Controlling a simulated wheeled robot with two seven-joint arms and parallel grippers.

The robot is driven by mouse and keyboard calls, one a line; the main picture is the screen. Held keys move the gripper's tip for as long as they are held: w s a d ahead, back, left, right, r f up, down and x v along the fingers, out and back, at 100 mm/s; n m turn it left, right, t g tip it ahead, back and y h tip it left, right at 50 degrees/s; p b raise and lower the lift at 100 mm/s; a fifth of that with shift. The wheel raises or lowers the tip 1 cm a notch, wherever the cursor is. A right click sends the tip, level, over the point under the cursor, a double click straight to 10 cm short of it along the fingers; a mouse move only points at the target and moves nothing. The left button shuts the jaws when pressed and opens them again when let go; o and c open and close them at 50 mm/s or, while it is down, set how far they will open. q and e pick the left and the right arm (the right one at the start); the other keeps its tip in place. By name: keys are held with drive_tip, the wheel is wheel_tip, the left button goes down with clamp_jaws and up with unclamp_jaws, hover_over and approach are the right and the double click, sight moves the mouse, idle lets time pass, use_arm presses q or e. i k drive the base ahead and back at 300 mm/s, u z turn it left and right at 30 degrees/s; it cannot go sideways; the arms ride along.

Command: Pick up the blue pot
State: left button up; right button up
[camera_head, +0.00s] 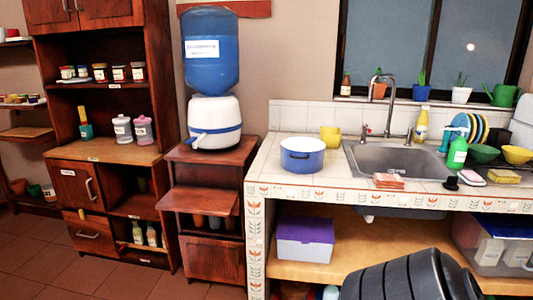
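A blue pot (302,160) with a pale rim and small side handles stands upright on the white tiled counter (335,180), left of the sink. It looks open at the top, with a pale inside. A small blue plant pot (421,93) with a green plant stands on the window sill behind the sink. Neither of my grippers is in view, so their place relative to the pot cannot be seen.
A yellow cup (330,137) stands just behind the pot. The sink (398,160) and faucet (388,105) are to its right. A water dispenser (212,80) stands left of the counter. A dark ribbed object (405,278) fills the bottom foreground. Counter in front of the pot is clear.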

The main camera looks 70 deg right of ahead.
sight(300, 155)
drive_tip(key=z, duration=0.65)
drive_tip(key=i, duration=1.15)
drive_tip(key=z, duration=1.2)
